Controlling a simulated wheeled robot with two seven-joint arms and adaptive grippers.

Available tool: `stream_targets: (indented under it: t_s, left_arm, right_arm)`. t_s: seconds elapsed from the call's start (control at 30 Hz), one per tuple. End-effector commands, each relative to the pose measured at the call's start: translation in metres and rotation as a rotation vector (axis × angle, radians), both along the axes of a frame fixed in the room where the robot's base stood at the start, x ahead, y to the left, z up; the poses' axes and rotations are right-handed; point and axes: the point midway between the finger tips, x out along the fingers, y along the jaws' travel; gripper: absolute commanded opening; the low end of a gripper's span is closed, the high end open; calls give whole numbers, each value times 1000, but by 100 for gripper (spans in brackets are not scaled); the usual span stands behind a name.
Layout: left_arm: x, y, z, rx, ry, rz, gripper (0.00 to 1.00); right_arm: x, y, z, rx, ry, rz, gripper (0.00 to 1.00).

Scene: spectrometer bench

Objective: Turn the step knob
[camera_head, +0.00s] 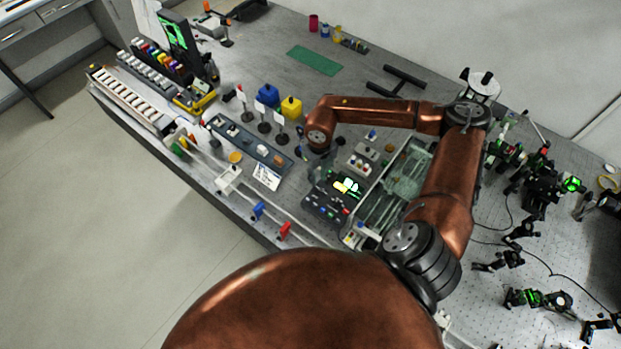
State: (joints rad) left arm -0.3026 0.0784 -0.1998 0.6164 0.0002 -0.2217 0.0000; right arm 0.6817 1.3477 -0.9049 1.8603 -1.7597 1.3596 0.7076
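A dark control box (326,208) with a lit green-yellow display (348,187) and small coloured buttons sits on the bench near the middle of the head view. Its knobs are too small for me to tell which one is the step knob. My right arm reaches in over the bench and bends down at the wrist. My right gripper (316,172) hangs at the box's upper left edge. It is small and dark against the box, so its opening and any contact are unclear. My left gripper is not in view.
Right of the box are a small light unit (363,160) and a clear-topped tray (408,172), partly behind my arm. A grey tray (250,141) and post holders stand to the left. Optics mounts (540,185) crowd the right side. A green mat (315,60) lies at the back.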

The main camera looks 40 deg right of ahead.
Motion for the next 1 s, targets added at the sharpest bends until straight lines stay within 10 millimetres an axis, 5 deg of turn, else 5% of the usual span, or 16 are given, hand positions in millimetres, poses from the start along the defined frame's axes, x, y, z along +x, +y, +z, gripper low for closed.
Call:
stream_targets:
  t_s: [0.5, 0.87, 1.0]
  left_arm:
    - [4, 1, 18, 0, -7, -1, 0]
    - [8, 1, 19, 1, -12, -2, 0]
    - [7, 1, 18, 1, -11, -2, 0]
  right_arm:
    - [0, 1, -68, 2, 2, 1, 22]
    - [-1, 0, -76, 0, 1, 0, 22]
    - [-1, 0, -75, 0, 1, 0, 14]
